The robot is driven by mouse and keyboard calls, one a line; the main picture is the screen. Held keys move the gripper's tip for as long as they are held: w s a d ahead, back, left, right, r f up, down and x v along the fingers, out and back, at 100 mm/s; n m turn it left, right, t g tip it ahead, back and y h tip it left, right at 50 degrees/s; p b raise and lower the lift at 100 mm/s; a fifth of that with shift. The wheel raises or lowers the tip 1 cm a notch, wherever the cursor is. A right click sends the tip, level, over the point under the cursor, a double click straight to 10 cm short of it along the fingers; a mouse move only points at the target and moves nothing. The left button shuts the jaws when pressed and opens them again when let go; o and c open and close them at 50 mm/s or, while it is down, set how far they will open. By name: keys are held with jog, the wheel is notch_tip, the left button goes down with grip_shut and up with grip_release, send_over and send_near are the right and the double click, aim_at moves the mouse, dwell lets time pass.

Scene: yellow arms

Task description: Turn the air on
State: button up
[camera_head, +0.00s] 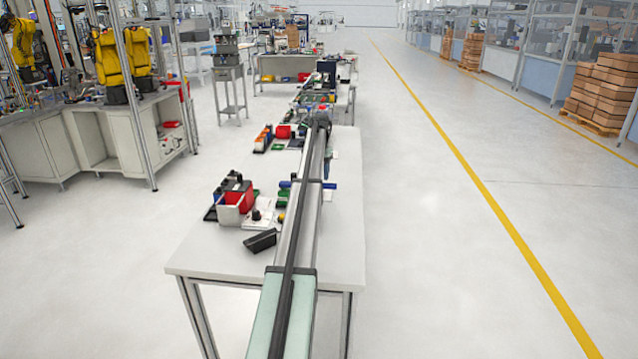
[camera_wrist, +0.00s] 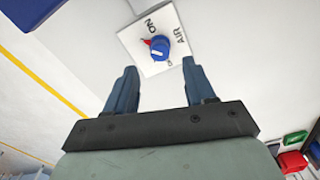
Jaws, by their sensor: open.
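In the wrist view a square white plate marked "ON" and "AIR" carries a round blue knob (camera_wrist: 159,47). A small red pointer sits on the knob's left side, towards the "ON" lettering. The knob shows just beyond and between the fingertips. I cannot tell the exact gap and see no contact. In the head view my arm covers the middle of the table, and I cannot make out the knob there.
The white table (camera_head: 215,252) holds a black and red item (camera_head: 236,192) and a dark tray (camera_head: 261,241) left of my arm. Red (camera_wrist: 291,161) and green (camera_wrist: 295,138) pieces lie at the wrist view's lower right. The floor right of the table is clear.

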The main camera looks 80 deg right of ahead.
notch_tip(320, 180, up, 8)
dwell(0.4)
dwell(0.4)
